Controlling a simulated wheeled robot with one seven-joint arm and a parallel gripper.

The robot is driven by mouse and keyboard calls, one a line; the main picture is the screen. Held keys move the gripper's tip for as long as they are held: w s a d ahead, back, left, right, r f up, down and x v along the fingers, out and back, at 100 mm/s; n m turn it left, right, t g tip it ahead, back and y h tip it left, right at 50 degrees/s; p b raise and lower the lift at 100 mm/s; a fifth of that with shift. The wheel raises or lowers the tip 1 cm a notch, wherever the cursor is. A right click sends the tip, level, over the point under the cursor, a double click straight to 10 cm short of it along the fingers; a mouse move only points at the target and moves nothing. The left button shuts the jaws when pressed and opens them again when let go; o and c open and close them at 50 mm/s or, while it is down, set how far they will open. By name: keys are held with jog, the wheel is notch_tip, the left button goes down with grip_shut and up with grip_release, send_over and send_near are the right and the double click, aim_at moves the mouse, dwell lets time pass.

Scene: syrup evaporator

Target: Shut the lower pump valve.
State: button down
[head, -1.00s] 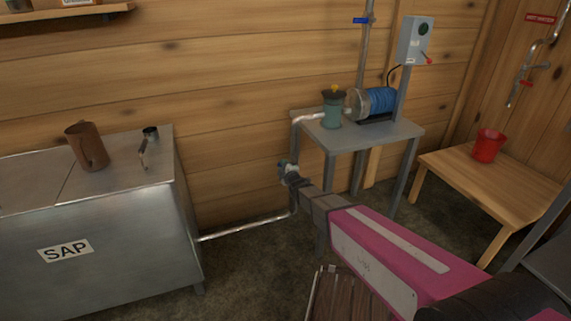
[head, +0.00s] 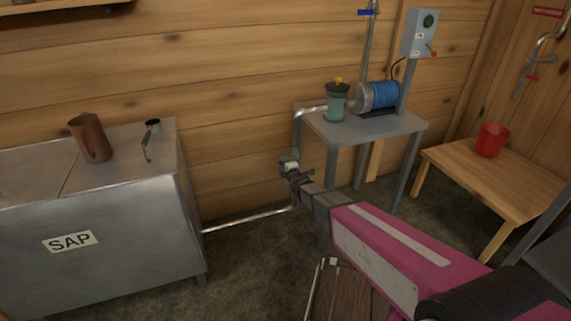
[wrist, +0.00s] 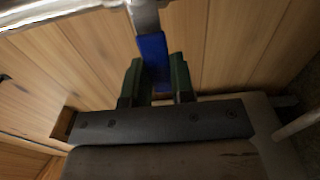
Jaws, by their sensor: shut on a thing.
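The lower pump valve (head: 287,164) sits on the grey pipe left of the pump table, below the tabletop. Its blue handle (wrist: 153,60) shows in the wrist view, with a grey metal part above it. My gripper (head: 291,173) is at this valve, and in the wrist view its green-padded fingers (wrist: 153,80) are shut on the blue handle, one on each side. In the head view my gripper covers most of the handle, so I cannot tell its exact angle to the pipe.
The pump (head: 376,96) and a green canister (head: 336,103) stand on the grey table (head: 385,129). Another blue handle (head: 365,12) is on the upper pipe. The SAP tank (head: 120,240) is left, a wooden bench (head: 470,178) with a red bucket (head: 492,141) right.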

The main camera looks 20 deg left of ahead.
jog(key=c, duration=1)
grip_release()
jog(key=shift+o, duration=0.2)
jog(key=shift+s+d, duration=0.1)
jog(key=shift+s, duration=0.05)
jog(key=v, duration=1)
jog(key=shift+s+d, duration=0.2)
